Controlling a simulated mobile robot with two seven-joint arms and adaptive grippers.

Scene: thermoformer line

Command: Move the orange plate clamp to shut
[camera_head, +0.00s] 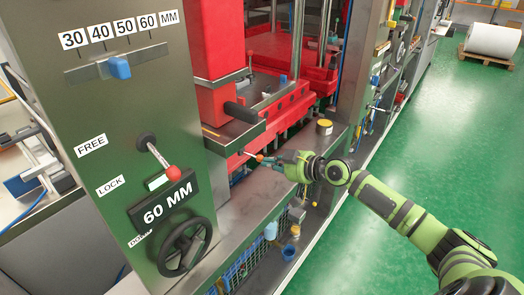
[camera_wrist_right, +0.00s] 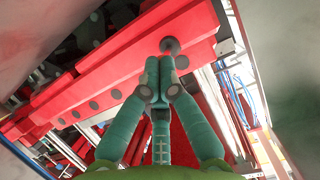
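The orange plate clamp shows in the head view as a short lever with an orange ball knob (camera_head: 260,158), below the red press parts. My right gripper (camera_head: 270,160) is at the knob, coming from the right. In the right wrist view the green fingers of this gripper (camera_wrist_right: 159,78) are drawn together at their tips. The knob does not show there. A dark round boss (camera_wrist_right: 170,45) on a red beam lies just beyond the tips. I cannot tell whether the fingers touch the knob. My left gripper is not in view.
A green-grey panel (camera_head: 120,100) on the left carries a red-knobbed lever (camera_head: 172,172), a blue slider (camera_head: 119,67) and a handwheel (camera_head: 186,246). A yellow-lidded tin (camera_head: 324,127) stands on the machine ledge behind my gripper. The green floor (camera_head: 455,130) is open at right.

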